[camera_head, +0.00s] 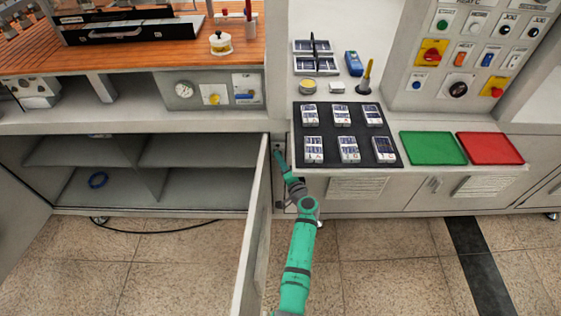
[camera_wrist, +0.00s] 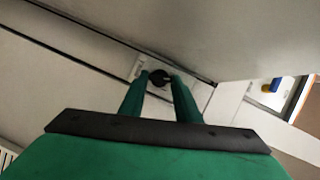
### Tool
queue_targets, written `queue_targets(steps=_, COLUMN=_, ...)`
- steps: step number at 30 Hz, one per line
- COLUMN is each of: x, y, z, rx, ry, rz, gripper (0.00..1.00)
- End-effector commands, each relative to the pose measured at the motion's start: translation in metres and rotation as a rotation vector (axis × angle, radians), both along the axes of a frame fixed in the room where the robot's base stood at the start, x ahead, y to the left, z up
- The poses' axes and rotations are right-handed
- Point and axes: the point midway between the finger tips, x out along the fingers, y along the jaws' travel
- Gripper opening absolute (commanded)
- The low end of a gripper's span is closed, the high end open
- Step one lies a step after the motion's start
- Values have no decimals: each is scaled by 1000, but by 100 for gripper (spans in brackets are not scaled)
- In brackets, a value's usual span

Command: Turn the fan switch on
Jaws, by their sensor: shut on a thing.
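A round black knob (camera_wrist: 159,76) sits on a pale plate (camera_wrist: 140,66) on the white cabinet front in the wrist view. No label can be read on it, so I cannot confirm that it is the fan switch. My gripper (camera_wrist: 158,79) has its two green fingers on either side of the knob and is shut on it. In the head view my gripper (camera_head: 280,155) reaches the narrow white panel beside the open cabinet door. There the knob is too small and too hidden to make out.
An open cabinet door (camera_head: 252,225) stands close to the left of my arm. A black mat (camera_head: 335,160) with several boxed parts, a green tray (camera_head: 433,148) and a red tray (camera_head: 490,148) lie on the counter above.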

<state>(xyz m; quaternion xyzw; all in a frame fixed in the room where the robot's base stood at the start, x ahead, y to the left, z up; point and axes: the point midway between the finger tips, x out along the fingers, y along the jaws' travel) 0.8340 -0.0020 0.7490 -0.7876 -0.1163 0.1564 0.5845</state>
Motion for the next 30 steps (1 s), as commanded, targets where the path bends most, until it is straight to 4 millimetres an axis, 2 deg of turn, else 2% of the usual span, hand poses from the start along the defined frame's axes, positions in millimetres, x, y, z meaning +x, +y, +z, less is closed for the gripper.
queue_targets(steps=21, x=0, y=2, z=-9, rx=682, ry=1, rz=1, gripper=7)
queue_targets(steps=30, x=0, y=3, z=-12, rx=918, ry=2, rz=1, gripper=7)
